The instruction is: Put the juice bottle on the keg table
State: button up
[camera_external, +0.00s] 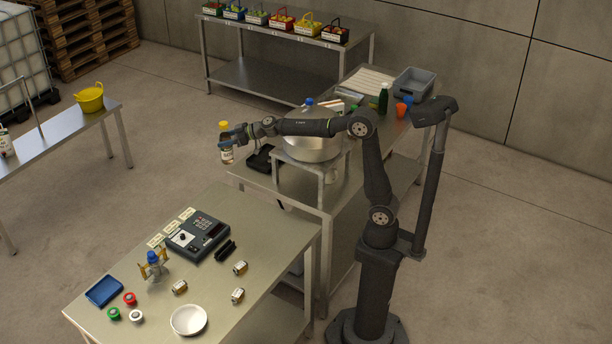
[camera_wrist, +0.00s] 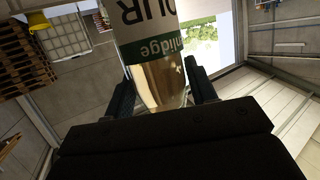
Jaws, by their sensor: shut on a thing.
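The juice bottle (camera_external: 226,153) has a yellow cap and a pale label, and it is upright in the air in the external view. My gripper (camera_external: 231,138) is shut on it, left of the large steel vessel. In the wrist view, the bottle (camera_wrist: 155,75) fills the space between the two dark fingers of my gripper (camera_wrist: 163,92). Its white and green label and pale amber contents show; its top is cut off. Which table is the keg table is not marked. A steel table (camera_external: 62,126) stands at the far left.
The steel vessel (camera_external: 312,149) stands on a raised stand close to my forearm. The front table (camera_external: 270,225) carries a control box (camera_external: 198,236) and small parts.

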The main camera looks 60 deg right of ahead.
jog(key=w+d+r+m+t+h, duration=0.15)
jog(key=d+r, duration=0.25)
jog(key=d, duration=0.9)
jog(key=w+d+r+m+h, duration=0.2)
jog(key=d+r+h, duration=0.15)
jog(key=d, duration=0.85)
jog(key=s+d+r+m+h, duration=0.1)
jog(key=s+d+m+h, duration=0.2)
jog(key=d, duration=1)
jog(key=s+d+r+m+h, duration=0.2)
jog(key=s+d, duration=0.2)
jog(key=d, duration=1)
jog(key=s+d+f+m+h, duration=0.1)
jog(key=s+d+f, duration=0.4)
jog(key=f, duration=0.3)
jog(key=s+d+f+m+h, duration=0.1)
jog(key=s+d+f, duration=0.45)
jog(key=f, duration=0.35)
jog(key=s+d+f+h, duration=0.1)
jog(key=s+d+f, duration=0.45)
jog(key=f, duration=0.25)
notch_tip(320, 180, down, 10)
jog(key=shift+s+a+f+h, duration=0.25)
jog(key=shift+s+h, duration=0.05)
jog(key=shift+s, duration=0.15)
jog(key=shift+f+m+g, duration=0.1)
jog(key=shift+m+g, duration=0.15)
